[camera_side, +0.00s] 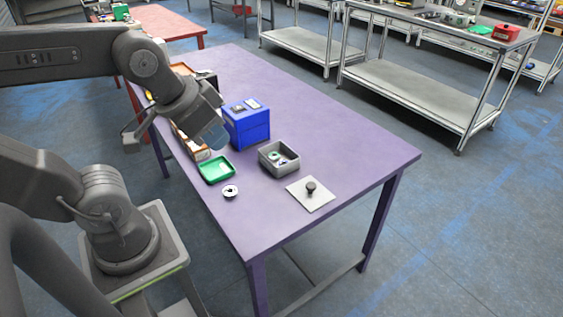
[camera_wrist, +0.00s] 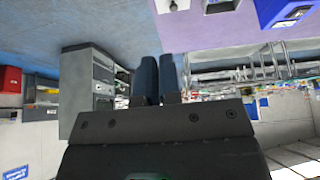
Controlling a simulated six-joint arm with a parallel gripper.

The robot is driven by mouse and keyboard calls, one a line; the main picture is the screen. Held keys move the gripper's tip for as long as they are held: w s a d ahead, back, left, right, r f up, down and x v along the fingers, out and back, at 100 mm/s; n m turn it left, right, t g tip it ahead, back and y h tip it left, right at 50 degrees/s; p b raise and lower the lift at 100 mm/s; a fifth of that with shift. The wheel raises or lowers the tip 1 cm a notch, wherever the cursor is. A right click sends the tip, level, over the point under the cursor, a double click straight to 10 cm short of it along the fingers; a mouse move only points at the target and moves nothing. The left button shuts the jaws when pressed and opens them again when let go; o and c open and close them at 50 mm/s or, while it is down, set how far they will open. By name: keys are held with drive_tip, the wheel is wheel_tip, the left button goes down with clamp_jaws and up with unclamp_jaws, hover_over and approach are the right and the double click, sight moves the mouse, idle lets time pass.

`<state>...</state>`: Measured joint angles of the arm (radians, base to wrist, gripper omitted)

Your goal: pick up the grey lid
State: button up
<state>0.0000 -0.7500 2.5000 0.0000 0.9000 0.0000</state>
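The grey lid (camera_side: 322,201) is a flat square plate with a dark knob on top. It lies on the purple table near its front right part, apart from the open grey box (camera_side: 291,167), which has small parts inside. My gripper (camera_side: 214,135) is in the air left of the blue box, well to the left of the lid and above the table.
The blue box (camera_side: 247,127) stands behind the grey box and also shows in the wrist view (camera_wrist: 285,10). A green tray (camera_side: 216,169) and a white disc (camera_side: 230,192) lie left of the grey box. The purple table (camera_side: 365,150) is bare right of the lid.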

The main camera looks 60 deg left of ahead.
drive_tip(key=o, duration=1)
drive_tip(key=m+g, duration=0.6)
drive_tip(key=m, duration=1.2)
hover_over(311, 184)
wheel_tip(311, 184, down, 15)
wheel_tip(311, 184, down, 8)
drive_tip(key=shift+r, duration=0.1)
drive_tip(key=shift+d+f, duration=0.1)
drive_tip(key=shift+f, duration=3.05)
